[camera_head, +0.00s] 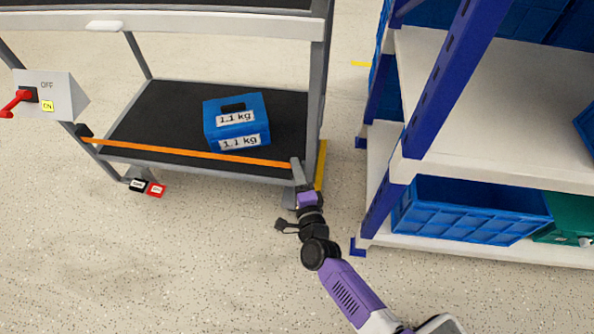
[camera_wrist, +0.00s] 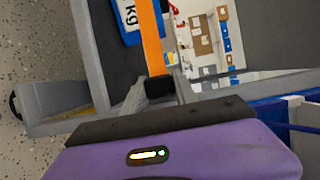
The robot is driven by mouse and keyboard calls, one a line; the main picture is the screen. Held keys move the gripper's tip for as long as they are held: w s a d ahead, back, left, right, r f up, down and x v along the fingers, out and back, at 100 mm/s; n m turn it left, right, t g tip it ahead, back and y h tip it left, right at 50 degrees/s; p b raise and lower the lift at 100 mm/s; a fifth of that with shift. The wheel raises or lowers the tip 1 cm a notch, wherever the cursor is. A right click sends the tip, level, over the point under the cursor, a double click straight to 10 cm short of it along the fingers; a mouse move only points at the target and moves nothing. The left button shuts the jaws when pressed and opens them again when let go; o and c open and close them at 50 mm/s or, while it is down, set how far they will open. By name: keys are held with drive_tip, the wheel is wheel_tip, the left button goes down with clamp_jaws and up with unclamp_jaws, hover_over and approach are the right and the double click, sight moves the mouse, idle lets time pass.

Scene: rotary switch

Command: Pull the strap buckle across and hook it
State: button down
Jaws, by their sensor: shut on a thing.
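The orange strap (camera_head: 190,152) runs taut across the front of the cart's lower shelf, from a dark mount (camera_head: 84,131) on the left post to my gripper (camera_head: 297,170) by the right post. My gripper is shut on the strap buckle, a dark piece at the strap's end that shows between the fingers in the wrist view (camera_wrist: 158,87). The fingers hide much of the buckle. The strap (camera_wrist: 152,38) also stretches away from my gripper (camera_wrist: 160,92) in the wrist view. I cannot make out a hook on the right post (camera_head: 317,120).
A blue 1.1 kg box (camera_head: 236,121) sits on the lower shelf (camera_head: 170,105) behind the strap. A red-handled switch (camera_head: 50,93) is at the left. A blue-post rack (camera_head: 440,85) with blue crates stands close on the right.

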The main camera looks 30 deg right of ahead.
drive_tip(key=shift+s+d+f, duration=0.15)
drive_tip(key=shift+d, duration=0.05)
drive_tip(key=c, duration=1)
unclamp_jaws()
drive_tip(key=shift+o, duration=0.2)
drive_tip(key=p+v, duration=0.2)
drive_tip(key=v, duration=0.5)
drive_tip(key=shift+s+a, duration=0.15)
drive_tip(key=shift+s, duration=0.25)
